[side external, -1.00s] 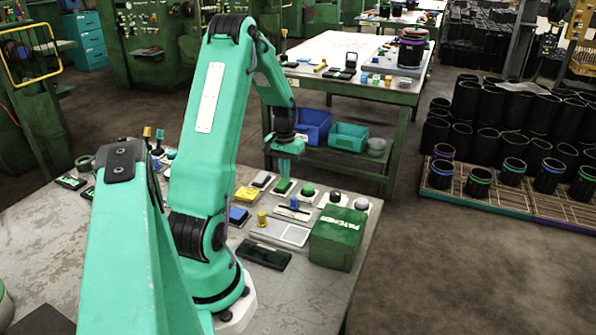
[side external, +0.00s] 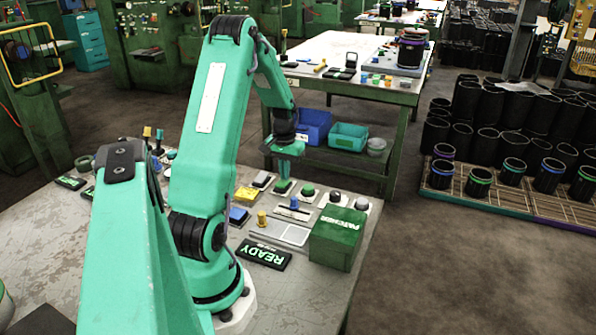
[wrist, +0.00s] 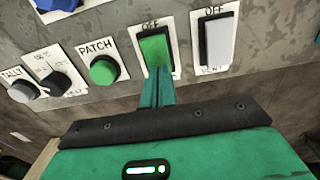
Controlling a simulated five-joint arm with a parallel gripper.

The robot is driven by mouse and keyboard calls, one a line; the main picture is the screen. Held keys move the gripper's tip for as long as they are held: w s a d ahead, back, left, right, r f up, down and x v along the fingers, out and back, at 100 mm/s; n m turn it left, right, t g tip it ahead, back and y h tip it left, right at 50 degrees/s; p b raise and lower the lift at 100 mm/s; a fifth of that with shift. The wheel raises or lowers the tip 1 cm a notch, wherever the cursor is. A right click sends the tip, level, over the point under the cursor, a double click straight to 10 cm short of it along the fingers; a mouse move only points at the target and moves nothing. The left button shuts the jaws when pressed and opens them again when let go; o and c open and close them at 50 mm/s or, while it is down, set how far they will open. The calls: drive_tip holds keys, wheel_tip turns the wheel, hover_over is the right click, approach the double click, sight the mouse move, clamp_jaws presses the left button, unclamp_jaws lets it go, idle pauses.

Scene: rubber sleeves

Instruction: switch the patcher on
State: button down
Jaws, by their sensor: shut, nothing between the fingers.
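The patcher is a green box (side external: 338,238) marked PATCHER at the right of the bench. A black display (side external: 264,253) beside it is lit and reads READY. A green rocker switch (wrist: 155,50) sits on a white plate with a partly covered OFF label at its far end; it also shows in the side view (side external: 282,187). My gripper (wrist: 157,78) is shut and empty. Its fingertips are at the near end of the green rocker and appear to touch it, hiding that end and any label there. In the side view my gripper (side external: 289,180) points down over the switch row.
Left of the rocker in the wrist view is a round green PATCH button (wrist: 103,70), then a black knob (wrist: 55,82) and a grey TALLY button (wrist: 24,90). A grey VENT rocker (wrist: 218,40) is close on the right. A smaller display (side external: 70,182) is lit at far left.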

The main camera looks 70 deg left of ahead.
wheel_tip(320, 180, up, 7)
idle(1.0)
idle(0.3)
drive_tip(key=w+d+r+m+t+y, duration=0.1)
drive_tip(key=w+d+r+m, duration=0.1)
drive_tip(key=d+r, duration=0.6)
drive_tip(key=w+d+r+m+t, duration=0.15)
drive_tip(key=d+r, duration=0.25)
drive_tip(key=d, duration=0.7)
drive_tip(key=s+d+r+m+t, duration=0.1)
drive_tip(key=s+d, duration=0.3)
drive_tip(key=d, duration=0.4)
drive_tip(key=s+d+r+m+t+h, duration=0.1)
drive_tip(key=s+d+m, duration=0.3)
drive_tip(key=d, duration=0.4)
drive_tip(key=shift+s+r+t, duration=0.55)
drive_tip(key=shift+s, duration=0.05)
